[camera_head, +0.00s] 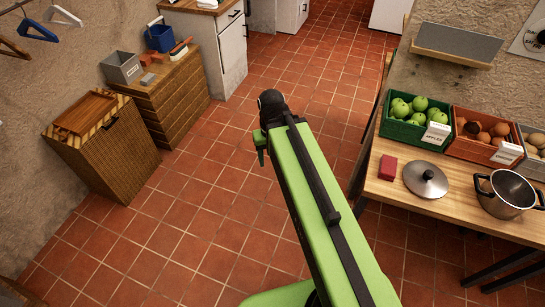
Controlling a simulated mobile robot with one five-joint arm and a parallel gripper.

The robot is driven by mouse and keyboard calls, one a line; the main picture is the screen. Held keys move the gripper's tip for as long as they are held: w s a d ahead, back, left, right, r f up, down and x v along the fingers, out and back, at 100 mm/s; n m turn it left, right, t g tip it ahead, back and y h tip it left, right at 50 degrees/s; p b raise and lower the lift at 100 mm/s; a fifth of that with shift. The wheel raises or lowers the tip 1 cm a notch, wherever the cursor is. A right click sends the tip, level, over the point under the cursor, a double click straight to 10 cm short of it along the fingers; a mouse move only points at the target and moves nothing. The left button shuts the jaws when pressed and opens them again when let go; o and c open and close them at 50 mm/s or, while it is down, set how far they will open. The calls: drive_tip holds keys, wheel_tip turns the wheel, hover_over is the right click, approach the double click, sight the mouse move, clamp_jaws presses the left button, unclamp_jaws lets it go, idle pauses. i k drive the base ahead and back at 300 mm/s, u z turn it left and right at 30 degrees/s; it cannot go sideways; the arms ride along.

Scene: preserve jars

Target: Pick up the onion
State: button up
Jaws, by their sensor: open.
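Several round brown-orange vegetables (484,133) that look like onions lie in an orange crate (463,149) on the wooden table at the right. One darker round item (472,128) lies among them at the crate's left. I cannot tell whether one of them is the onion meant. The crate's white label is too small to read. My green arm reaches up the middle of the view and ends in a dark joint, left of the table and apart from the crate. I cannot make out any gripper jaws.
On the wooden table (393,196) stand a green crate (398,131) of green apples, a grey crate, a red block (387,168), a lid (425,181) and a pot (508,195). A shelf (455,45) hangs above. Open tiled floor lies left of the table.

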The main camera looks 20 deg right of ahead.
sight(501, 128)
drive_tip(key=z, duration=2.05)
